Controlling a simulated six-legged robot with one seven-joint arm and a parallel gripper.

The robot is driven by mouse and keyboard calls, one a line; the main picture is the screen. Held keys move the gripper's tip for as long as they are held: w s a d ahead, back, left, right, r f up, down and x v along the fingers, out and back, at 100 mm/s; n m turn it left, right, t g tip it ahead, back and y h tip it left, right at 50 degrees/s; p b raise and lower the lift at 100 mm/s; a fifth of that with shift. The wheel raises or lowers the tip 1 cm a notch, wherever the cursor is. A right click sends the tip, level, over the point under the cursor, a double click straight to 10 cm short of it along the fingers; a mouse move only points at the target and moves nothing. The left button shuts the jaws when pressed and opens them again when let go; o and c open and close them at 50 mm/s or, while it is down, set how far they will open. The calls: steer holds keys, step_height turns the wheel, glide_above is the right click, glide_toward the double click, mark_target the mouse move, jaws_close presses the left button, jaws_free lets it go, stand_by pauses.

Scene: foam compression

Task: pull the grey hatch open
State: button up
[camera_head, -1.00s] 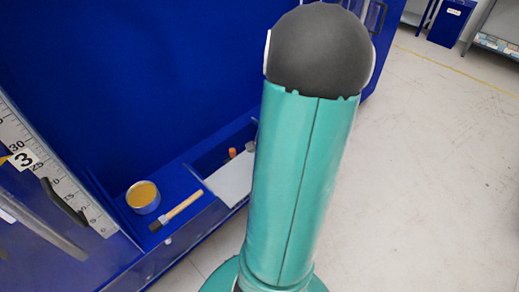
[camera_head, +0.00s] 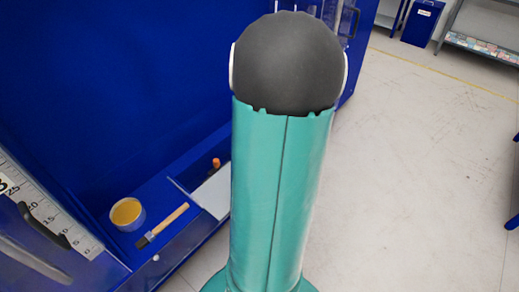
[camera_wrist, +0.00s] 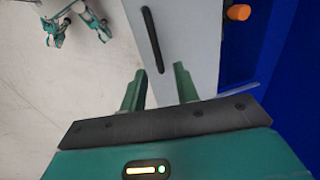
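The grey hatch (camera_wrist: 192,35) is a flat pale grey panel in the wrist view, with a long black bar handle (camera_wrist: 152,40) on it. Part of a light grey panel, seemingly the same hatch, shows in the head view (camera_head: 214,192) left of my arm, which hides the rest. My gripper (camera_wrist: 159,82) is open and empty in the wrist view. Its two green fingers are spread, and the lower end of the handle appears just above the gap between them. Whether the fingers touch the hatch cannot be told. My gripper is hidden in the head view.
A blue ledge (camera_head: 170,245) holds a tin of yellowish stuff (camera_head: 127,213) and a brush (camera_head: 162,225). An orange knob-like thing (camera_wrist: 238,12) is right of the hatch. A ruler scale (camera_head: 45,210) and another black handle are at far left. Open floor (camera_head: 420,170) lies right.

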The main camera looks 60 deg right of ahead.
step_height(320, 180, up, 12)
steer(key=s, duration=0.2)
steer(key=shift+a, duration=0.3)
stand_by(0.3)
